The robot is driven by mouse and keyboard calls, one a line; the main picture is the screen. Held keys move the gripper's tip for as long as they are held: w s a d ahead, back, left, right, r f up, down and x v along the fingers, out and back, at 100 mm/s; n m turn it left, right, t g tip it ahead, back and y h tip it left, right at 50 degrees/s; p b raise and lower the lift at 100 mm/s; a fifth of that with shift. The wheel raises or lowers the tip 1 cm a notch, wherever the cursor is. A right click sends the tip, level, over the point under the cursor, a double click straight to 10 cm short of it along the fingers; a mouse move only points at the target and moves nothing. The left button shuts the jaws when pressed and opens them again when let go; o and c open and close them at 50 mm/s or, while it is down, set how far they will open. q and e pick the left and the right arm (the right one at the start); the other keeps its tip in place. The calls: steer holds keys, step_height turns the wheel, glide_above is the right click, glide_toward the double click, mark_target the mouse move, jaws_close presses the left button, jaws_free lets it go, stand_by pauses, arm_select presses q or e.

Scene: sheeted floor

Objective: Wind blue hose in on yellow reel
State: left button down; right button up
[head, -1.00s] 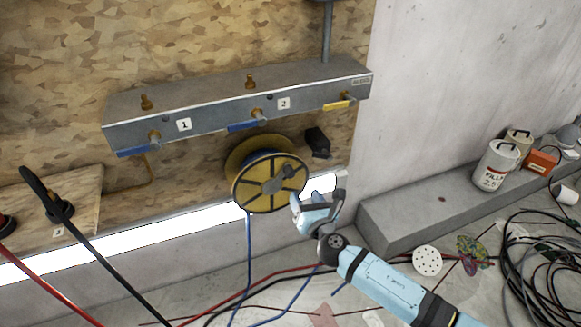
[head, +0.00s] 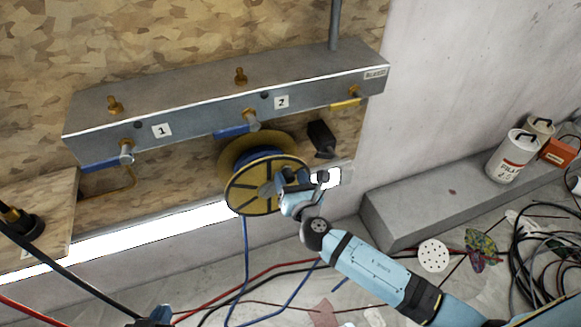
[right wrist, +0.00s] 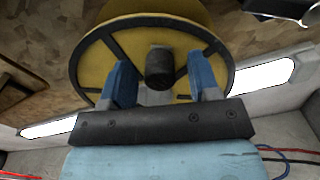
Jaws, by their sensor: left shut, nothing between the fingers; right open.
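The yellow reel (head: 244,200) is mounted under the grey manifold, its spoked face toward me. Some blue hose (head: 262,156) is wound on it, and the blue hose hangs from it to the floor. My right gripper (head: 300,181) is open at the reel's front. In the right wrist view, the dark crank knob (right wrist: 159,67) sits between the two blue fingers of that gripper (right wrist: 162,85), with the reel's yellow face (right wrist: 110,72) behind it. My left gripper (head: 155,316) shows only as a small blue and dark part at the bottom edge, shut and empty.
The grey manifold (head: 200,110) with valves and labels 1 and 2 runs above the reel. A dark box (head: 321,139) is right of the reel. Red and black hoses cross the floor. A concrete ledge (head: 430,205) bears cans (head: 513,158); coiled cables (head: 540,240) lie at right.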

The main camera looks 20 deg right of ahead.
steer(key=shift+w, duration=0.25)
arm_select(q)
steer(key=shift+w+d, duration=0.15)
steer(key=shift+w, duration=0.2)
